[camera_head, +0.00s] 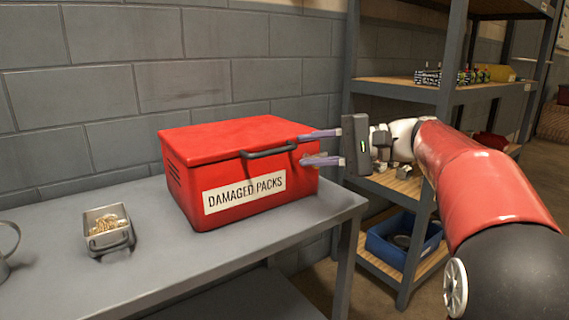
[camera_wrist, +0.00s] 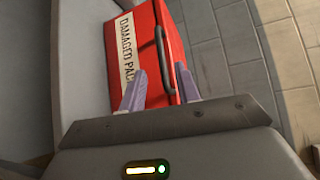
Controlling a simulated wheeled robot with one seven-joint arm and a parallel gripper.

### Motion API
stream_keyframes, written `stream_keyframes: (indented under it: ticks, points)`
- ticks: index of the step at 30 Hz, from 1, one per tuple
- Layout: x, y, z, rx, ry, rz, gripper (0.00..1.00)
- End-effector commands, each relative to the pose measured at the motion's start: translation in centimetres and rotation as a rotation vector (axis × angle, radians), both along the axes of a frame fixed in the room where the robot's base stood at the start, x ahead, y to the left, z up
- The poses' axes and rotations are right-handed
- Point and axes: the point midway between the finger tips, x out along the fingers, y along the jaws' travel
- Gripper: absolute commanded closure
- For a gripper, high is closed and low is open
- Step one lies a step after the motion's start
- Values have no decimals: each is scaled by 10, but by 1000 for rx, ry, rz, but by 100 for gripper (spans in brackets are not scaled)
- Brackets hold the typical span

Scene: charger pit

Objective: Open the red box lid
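The red box (camera_head: 236,170) with a "DAMAGED PACKS" label sits on the grey table, its lid (camera_head: 225,139) lying shut. A dark bar handle (camera_head: 269,153) runs along the lid's front edge. My gripper (camera_head: 302,149) is at the box's right end, its two fingers spread apart and pointing left. In the wrist view the open fingers (camera_wrist: 156,88) reach toward the red box (camera_wrist: 130,62), and the handle (camera_wrist: 165,58) lies between and beyond their tips. Nothing is held. Whether a fingertip touches the box I cannot tell.
A small metal tin (camera_head: 108,230) with brass-coloured bits stands left of the box on the grey table (camera_head: 170,268). A grey metal mug (camera_head: 6,247) is at the left edge. A shelf rack (camera_head: 440,95) with a blue bin (camera_head: 402,240) stands right. A block wall is behind.

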Motion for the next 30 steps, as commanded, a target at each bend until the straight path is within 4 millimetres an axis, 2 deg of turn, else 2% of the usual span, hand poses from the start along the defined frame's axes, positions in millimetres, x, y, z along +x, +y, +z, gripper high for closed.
stream_keyframes:
  ticks: [15,26,27,30]
  points:
    - [13,67,-9,6,-2,5,68]
    - [14,75,-10,6,-3,2,68]
    - [14,75,-10,6,-3,2,69]
    - [14,75,-10,6,-3,2,82]
